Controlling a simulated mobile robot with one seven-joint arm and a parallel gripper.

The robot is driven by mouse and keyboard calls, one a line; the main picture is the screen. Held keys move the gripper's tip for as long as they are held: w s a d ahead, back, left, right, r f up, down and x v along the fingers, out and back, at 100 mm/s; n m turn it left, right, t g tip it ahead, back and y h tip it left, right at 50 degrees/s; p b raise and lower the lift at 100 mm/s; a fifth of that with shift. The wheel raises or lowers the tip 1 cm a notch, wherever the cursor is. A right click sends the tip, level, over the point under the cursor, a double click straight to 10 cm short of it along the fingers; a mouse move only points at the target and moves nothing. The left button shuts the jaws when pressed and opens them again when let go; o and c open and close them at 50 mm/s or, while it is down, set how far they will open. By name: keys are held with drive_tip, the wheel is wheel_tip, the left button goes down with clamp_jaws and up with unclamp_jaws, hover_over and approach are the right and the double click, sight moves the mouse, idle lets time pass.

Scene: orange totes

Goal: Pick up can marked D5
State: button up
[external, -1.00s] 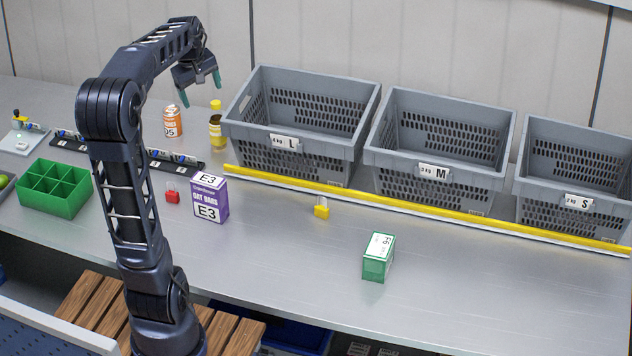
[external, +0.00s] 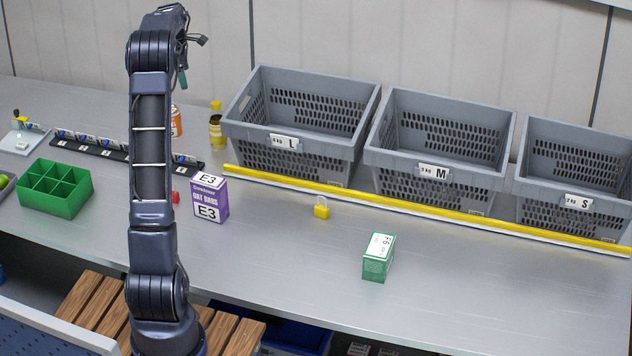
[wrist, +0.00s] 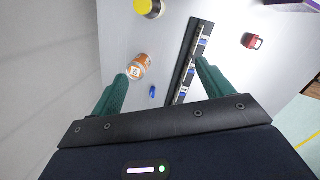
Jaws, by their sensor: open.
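The orange and white can (external: 177,121) stands on the grey table left of the yellow-capped bottle, partly hidden behind my arm in the external view. In the wrist view the can (wrist: 138,68) appears ahead of my left fingertip, left of the middle of the jaw gap; its mark is too small to read there. My gripper (wrist: 162,72) is open and empty, with its two green fingers spread. In the external view my gripper (external: 182,79) is above the table near the back wall, partly hidden by the arm, and apart from the can.
The yellow-capped bottle (external: 216,128) stands close to the can, beside the grey L crate (external: 340,152). A black strip (wrist: 181,76) with several items, a small blue object (wrist: 153,91) and a red padlock (wrist: 252,41) lie nearby. The E3 box (external: 209,200) stands in front.

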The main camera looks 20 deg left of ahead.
sight(179, 121)
drive_tip(key=w+a+f+n, duration=0.2)
drive_tip(key=a+f, duration=0.2)
drive_tip(key=f, duration=0.1)
drive_tip(key=w+a+f+n, duration=0.2)
drive_tip(key=w+a+f, duration=0.1)
drive_tip(key=a+f, duration=0.1)
drive_tip(key=w+a+f+n, duration=0.2)
drive_tip(key=w+a+f, duration=0.1)
drive_tip(key=a+f, duration=0.1)
drive_tip(key=shift+f+g, duration=0.4)
drive_tip(key=shift+f, duration=0.5)
drive_tip(key=shift+w+f, duration=0.1)
drive_tip(key=shift+f, duration=0.4)
drive_tip(key=f, duration=0.6)
drive_tip(key=w+f, duration=0.1)
drive_tip(key=f, duration=0.3)
drive_tip(key=shift+d, duration=0.4)
drive_tip(key=shift+c, duration=0.2)
drive_tip(key=c, duration=1.2)
drive_tip(key=shift+c, duration=0.2)
drive_tip(key=shift+r, duration=0.2)
